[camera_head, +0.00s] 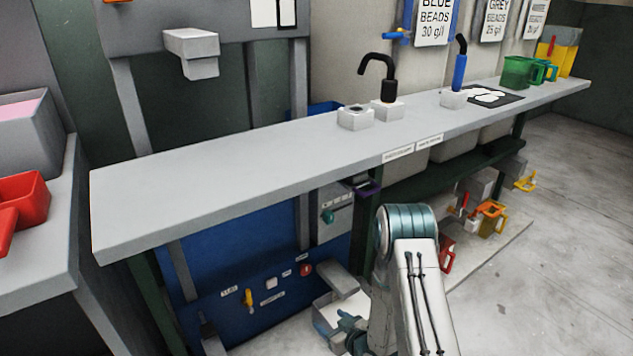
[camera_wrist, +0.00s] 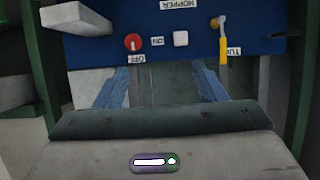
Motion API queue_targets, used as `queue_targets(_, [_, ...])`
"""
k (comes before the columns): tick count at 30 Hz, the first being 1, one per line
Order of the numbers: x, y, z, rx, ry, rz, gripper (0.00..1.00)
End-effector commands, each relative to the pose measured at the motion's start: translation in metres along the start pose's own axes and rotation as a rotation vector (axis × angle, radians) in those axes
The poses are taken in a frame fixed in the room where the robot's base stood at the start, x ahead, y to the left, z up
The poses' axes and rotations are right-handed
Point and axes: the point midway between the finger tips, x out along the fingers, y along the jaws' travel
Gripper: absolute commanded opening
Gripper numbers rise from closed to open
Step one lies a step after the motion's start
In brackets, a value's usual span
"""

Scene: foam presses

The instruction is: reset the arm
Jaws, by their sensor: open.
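My arm rises at the lower right of the head view and bends down in front of the blue machine panel (camera_head: 265,290) under the bench. My gripper (camera_wrist: 162,76) shows in the wrist view with its two bluish fingers spread well apart and nothing between them. The wrist view looks at the blue panel upside down, with a red knob (camera_wrist: 133,42), a white button (camera_wrist: 181,39) and a yellow-handled lever (camera_wrist: 223,45) beyond the fingers. I cannot tell the exact gap to the panel. In the head view the fingertips are not clear.
The long grey bench (camera_head: 200,185) runs above the panel, close to my arm. A pale block (camera_head: 343,280) juts out beside my wrist. Coloured jugs (camera_head: 490,218) stand low to the right. The floor (camera_head: 560,200) at right is clear.

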Motion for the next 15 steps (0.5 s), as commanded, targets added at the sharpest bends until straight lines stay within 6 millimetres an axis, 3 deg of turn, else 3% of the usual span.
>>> queue_targets(11, [-0.021,0.024,-0.067,-0.032,-0.104,0.056,0.64])
queue_targets(15, [-0.038,0.036,-0.106,-0.042,-0.164,0.094,0.64])
